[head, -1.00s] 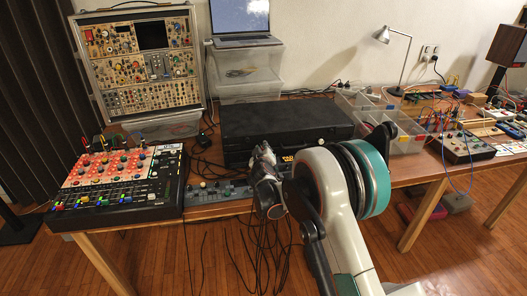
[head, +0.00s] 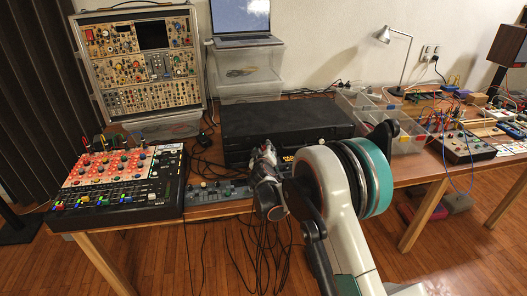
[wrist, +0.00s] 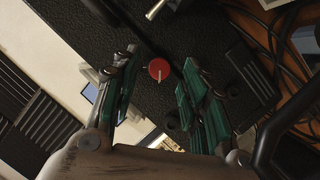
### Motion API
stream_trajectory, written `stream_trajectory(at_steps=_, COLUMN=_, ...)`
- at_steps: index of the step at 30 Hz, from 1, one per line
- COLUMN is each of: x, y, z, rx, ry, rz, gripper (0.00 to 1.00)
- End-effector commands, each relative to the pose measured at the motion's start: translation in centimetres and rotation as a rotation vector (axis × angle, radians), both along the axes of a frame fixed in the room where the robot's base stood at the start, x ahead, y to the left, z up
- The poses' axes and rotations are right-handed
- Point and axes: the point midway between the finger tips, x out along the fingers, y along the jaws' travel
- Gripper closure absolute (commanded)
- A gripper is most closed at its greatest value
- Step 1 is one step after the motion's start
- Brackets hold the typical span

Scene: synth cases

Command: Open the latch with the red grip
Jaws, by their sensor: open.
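A round red grip (wrist: 158,69) with a pale line across it shows in the wrist view, on the side of a black case (wrist: 185,28). The case (head: 285,122) also lies shut on the table in the head view. My gripper (wrist: 160,60) is open, with its green-padded fingers to the left and right of the red grip. I see a gap on each side and no contact. In the head view my gripper (head: 267,165) is at the front of the case, and the red grip does not show there, likely hidden behind it.
A mixer (head: 120,185) stands left on the table, with a small grey device (head: 215,193) beside it. A clear divided organiser (head: 405,140) stands right of the case. Loose cables (head: 262,245) hang below the table edge near my arm.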

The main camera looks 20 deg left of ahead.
Motion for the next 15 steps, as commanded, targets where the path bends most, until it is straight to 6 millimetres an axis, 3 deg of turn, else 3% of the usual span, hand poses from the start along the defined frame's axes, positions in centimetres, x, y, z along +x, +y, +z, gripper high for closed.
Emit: stream_trajectory(at_steps=15, x=-8.7, y=-2.9, z=2.5, rx=-0.001, ry=0.000, rz=0.001, gripper=0.60)
